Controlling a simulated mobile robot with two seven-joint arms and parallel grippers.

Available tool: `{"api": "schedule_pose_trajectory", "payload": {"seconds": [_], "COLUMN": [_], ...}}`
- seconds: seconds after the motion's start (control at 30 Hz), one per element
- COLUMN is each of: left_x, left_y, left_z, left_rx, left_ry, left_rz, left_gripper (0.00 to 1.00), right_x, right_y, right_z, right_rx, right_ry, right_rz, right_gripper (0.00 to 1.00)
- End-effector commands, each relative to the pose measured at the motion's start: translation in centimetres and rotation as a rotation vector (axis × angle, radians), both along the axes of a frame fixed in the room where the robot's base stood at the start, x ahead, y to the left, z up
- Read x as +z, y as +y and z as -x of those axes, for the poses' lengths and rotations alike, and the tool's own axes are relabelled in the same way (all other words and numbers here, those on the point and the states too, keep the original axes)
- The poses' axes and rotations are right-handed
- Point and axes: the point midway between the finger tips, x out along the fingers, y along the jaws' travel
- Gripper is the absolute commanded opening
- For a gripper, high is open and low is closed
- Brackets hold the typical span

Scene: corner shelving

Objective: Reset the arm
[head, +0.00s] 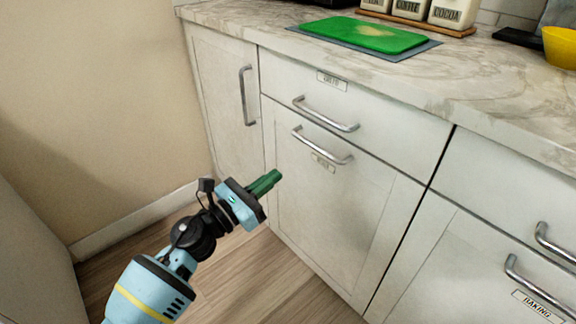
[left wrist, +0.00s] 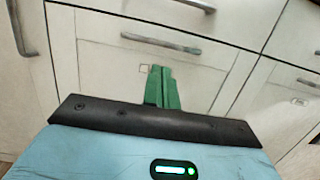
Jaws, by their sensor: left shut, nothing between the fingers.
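My left gripper (head: 265,183) shows in the head view, its arm coming in from the lower left. Its green fingers are together with nothing between them. It is in front of the lower cabinet doors, apart from them and above the wooden floor. In the left wrist view the shut green fingers (left wrist: 161,88) point toward a cabinet front with a metal handle. My right gripper is in neither view.
White cabinets with a drawer handle (head: 326,114), a door handle (head: 247,95) and a lower handle (head: 322,146) stand ahead. The marble counter (head: 440,75) holds a green cutting board (head: 364,34), canisters (head: 410,9) and a yellow bowl (head: 562,47). Floor is clear.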

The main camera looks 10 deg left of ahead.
Motion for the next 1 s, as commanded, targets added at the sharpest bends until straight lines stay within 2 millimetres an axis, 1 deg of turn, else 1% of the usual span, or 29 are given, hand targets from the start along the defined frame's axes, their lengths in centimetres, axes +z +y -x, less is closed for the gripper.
{"api": "schedule_pose_trajectory", "payload": {"seconds": [0.03,0.1,0.3,0.67,0.77,0.87,0.97,1.0], "left_x": [-0.2,-0.4,-0.8,-0.8,-1.3,-3.0,-6.1,-7.5], "left_y": [0.6,1.2,2.3,2.5,2.6,2.8,3.4,3.7], "left_z": [0.8,1.6,3.0,3.2,3.5,4.8,7.2,8.5], "left_rx": [0.0,-0.001,0.0,-0.001,0.002,0.011,0.04,0.056], "left_ry": [0.001,0.001,0.001,0.0,0.021,0.108,0.267,0.344], "left_rz": [0.0,0.0,0.001,0.0,0.023,0.118,0.301,0.392], "left_gripper": [0.0,0.0,0.0,0.0,0.0,0.0,0.0,0.0], "right_x": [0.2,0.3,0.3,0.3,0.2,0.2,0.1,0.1], "right_y": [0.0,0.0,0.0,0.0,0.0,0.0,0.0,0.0], "right_z": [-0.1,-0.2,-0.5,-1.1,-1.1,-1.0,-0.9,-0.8], "right_rx": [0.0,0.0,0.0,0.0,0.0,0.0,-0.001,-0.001], "right_ry": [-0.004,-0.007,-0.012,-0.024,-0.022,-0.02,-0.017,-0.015], "right_rz": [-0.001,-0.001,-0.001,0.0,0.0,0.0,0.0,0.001], "right_gripper": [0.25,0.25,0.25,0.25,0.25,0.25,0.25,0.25]}}
